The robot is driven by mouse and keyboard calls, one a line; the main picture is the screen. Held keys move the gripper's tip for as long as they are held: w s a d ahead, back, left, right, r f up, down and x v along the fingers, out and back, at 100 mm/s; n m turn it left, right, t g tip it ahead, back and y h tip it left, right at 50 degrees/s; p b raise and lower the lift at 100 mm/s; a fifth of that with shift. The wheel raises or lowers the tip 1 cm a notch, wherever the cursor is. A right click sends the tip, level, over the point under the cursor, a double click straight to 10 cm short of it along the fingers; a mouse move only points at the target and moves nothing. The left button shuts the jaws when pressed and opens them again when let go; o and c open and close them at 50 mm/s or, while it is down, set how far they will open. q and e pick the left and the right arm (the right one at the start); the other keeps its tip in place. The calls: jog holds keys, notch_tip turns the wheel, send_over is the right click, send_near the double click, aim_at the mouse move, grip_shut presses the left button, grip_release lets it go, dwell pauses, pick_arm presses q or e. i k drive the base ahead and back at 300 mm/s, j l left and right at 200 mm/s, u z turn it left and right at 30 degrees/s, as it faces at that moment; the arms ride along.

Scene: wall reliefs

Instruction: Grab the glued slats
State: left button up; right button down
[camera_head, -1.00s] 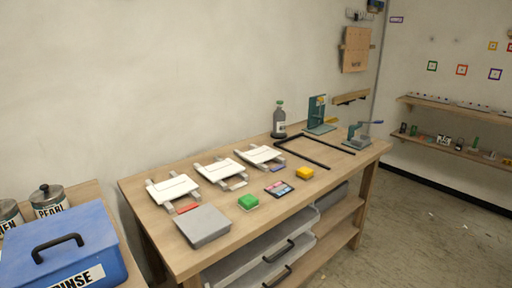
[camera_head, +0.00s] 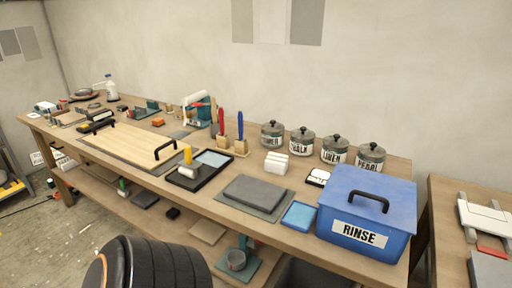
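No thing in view can be told for certain as the glued slats. A wide pale wooden board (camera_head: 128,147) lies flat on the long workbench, with a black handle near each end; whether it is made of slats I cannot tell. Small wooden pieces (camera_head: 72,118) lie farther left on the bench, too small to make out. Neither of my grippers is in view.
The long workbench (camera_head: 262,222) runs along the wall. A blue RINSE box (camera_head: 367,210), lidded jars (camera_head: 334,149), a grey slab (camera_head: 253,192) and a black tray (camera_head: 201,170) stand on it. Another table (camera_head: 440,215) with a white-topped frame (camera_head: 485,216) is at right. Floor shows at lower left.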

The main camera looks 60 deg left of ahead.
aim_at(276, 163)
jog(key=u, duration=1.85)
jog(key=i+j, duration=0.15)
jog(key=j, duration=0.25)
jog(key=i+j+z, duration=0.1)
jog(key=j, duration=0.3)
jog(key=i+j, duration=0.15)
jog(key=j, duration=0.25)
jog(key=z, duration=0.05)
